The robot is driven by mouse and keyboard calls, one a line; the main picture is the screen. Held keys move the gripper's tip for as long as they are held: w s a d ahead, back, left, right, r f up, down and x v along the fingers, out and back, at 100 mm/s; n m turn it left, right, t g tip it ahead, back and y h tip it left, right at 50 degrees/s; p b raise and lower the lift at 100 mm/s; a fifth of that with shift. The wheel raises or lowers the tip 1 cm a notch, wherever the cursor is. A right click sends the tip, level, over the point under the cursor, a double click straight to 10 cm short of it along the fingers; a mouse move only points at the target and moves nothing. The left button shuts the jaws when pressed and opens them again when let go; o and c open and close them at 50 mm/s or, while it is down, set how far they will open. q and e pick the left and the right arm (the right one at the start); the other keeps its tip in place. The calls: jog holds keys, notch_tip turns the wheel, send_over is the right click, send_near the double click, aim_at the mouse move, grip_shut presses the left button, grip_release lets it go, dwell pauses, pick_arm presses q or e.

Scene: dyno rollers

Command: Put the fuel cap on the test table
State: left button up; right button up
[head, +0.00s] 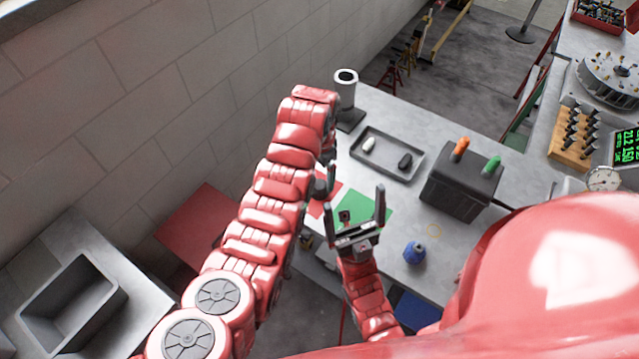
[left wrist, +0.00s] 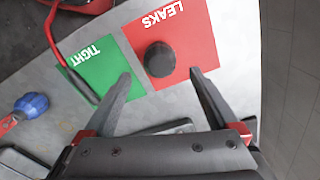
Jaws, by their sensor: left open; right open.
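A black round cap, apparently the fuel cap (left wrist: 159,60), sits on the red LEAKS mat (left wrist: 190,25) in the left wrist view. My left gripper (left wrist: 160,76) is open, with its two fingertips apart on either side of the cap's near edge; contact cannot be told. My right gripper (head: 357,205) is open and empty over the green mat (head: 352,203). The mats lie on the grey test table (head: 408,207).
A grey tray (head: 366,175) with a white and a dark piece lies farther back. A black box (head: 460,192) with orange and green tops stands right of it. A blue object (head: 414,253) is near the front. A cylinder on a stand (head: 345,90) is at the back left.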

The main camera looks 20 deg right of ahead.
aim_at(319, 184)
pick_arm(q)
notch_tip(319, 184, up, 4)
jog(key=shift+r+p, duration=0.2)
jog(key=shift+p, duration=0.2)
notch_tip(319, 184, up, 2)
jog(key=p, duration=0.2)
jog(key=shift+p, duration=0.3)
